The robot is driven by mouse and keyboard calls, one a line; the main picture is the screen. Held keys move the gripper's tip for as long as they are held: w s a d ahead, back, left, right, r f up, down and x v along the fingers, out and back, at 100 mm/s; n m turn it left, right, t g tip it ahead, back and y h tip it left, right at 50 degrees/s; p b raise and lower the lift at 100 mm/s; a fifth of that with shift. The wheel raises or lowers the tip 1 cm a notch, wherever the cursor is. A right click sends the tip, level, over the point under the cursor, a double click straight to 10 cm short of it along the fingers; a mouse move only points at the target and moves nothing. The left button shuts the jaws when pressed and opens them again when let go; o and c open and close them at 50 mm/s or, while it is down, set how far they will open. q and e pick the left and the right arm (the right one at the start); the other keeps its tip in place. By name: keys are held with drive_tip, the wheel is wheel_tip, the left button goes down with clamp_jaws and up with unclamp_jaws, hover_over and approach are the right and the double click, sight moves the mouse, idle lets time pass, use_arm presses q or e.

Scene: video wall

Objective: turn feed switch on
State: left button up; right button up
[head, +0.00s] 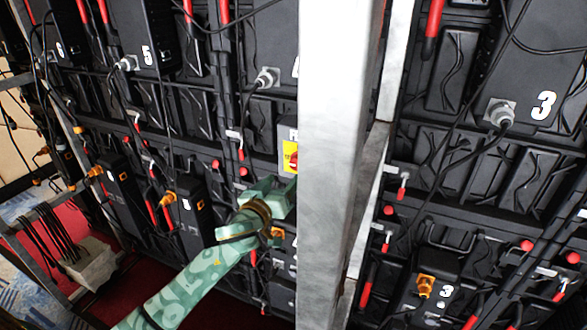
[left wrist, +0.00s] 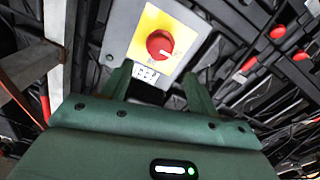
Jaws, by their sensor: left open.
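The feed switch is a round red knob (left wrist: 160,43) on a yellow plate (left wrist: 144,32) on a grey box (left wrist: 124,22). In the left wrist view a white mark shows at the knob's lower right. In the head view a strip of the yellow plate (head: 288,152) and part of the red knob (head: 294,160) show beside the pale post, which hides the rest. My left gripper (left wrist: 156,76) is open and empty, its fingers pointing at the box just short of the knob. In the head view the left gripper (head: 282,186) is just below the switch. My right gripper is not in view.
A thick pale metal post (head: 338,140) stands right beside the switch and my left gripper. The black video wall backs (head: 460,70) carry cables, plugs and red handles. A white box with cables (head: 92,265) sits at the lower left.

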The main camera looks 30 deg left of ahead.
sight(295, 164)
use_arm(q)
drive_tip(key=w, duration=0.4)
drive_tip(key=w+b, duration=0.1)
drive_tip(key=w, duration=0.3)
drive_tip(key=shift+a, duration=0.2)
drive_tip(key=shift+s, duration=0.1)
drive_tip(key=c, duration=1)
